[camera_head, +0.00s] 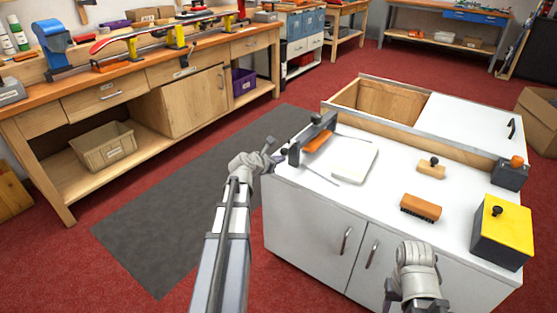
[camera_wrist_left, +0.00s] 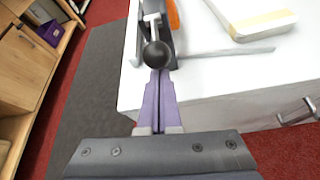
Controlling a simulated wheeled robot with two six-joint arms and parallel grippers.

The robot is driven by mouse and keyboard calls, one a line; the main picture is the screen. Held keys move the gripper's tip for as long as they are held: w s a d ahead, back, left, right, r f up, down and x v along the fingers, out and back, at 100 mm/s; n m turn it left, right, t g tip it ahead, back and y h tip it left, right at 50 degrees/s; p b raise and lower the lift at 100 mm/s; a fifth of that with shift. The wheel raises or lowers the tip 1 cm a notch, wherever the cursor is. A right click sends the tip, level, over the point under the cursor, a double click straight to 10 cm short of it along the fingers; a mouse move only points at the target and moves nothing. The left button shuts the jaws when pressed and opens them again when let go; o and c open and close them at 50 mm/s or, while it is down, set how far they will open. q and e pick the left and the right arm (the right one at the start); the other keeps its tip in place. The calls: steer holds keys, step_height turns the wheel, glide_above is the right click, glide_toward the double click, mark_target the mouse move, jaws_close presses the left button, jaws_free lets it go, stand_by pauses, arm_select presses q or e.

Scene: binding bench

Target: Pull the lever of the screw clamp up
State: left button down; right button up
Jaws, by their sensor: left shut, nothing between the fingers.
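The screw clamp (camera_head: 296,152) is a dark grey device at the left edge of the white cabinet top, next to an orange part. In the left wrist view its lever ends in a black ball knob (camera_wrist_left: 157,54). My left gripper (camera_head: 277,160) is at the clamp, beside the cabinet's left edge. Its purple fingers (camera_wrist_left: 159,76) are shut with nothing between them, their tips right at the underside of the knob in the picture. I cannot tell whether they touch it. My right gripper (camera_head: 408,300) is low at the front of the cabinet, its fingers mostly cut off.
On the white cabinet top (camera_head: 385,205) lie a pale block (camera_head: 355,160), a brush (camera_head: 421,208), a wooden block with a knob (camera_head: 431,169) and a yellow-topped box (camera_head: 503,226). A wooden workbench (camera_head: 130,84) stands at the left. Floor between them is clear.

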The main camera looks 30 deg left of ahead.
mark_target(281, 151)
arm_select(q)
steer(key=r+g+p, duration=0.2)
steer(key=p, duration=0.3)
steer(key=r+g+p, duration=0.2)
steer(key=p, duration=0.3)
steer(key=r+g+p, duration=0.2)
steer(key=g+p, duration=0.1)
steer(key=p, duration=0.2)
steer(key=shift+w+r+p, duration=0.15)
steer(key=shift+w+p, duration=0.1)
steer(key=shift+p, duration=0.15)
steer(key=shift+w+d+r+p, duration=0.1)
steer(key=shift+w+r+p, duration=0.2)
steer(key=shift+r+p, duration=0.25)
steer(key=shift+w, duration=0.1)
stand_by(0.4)
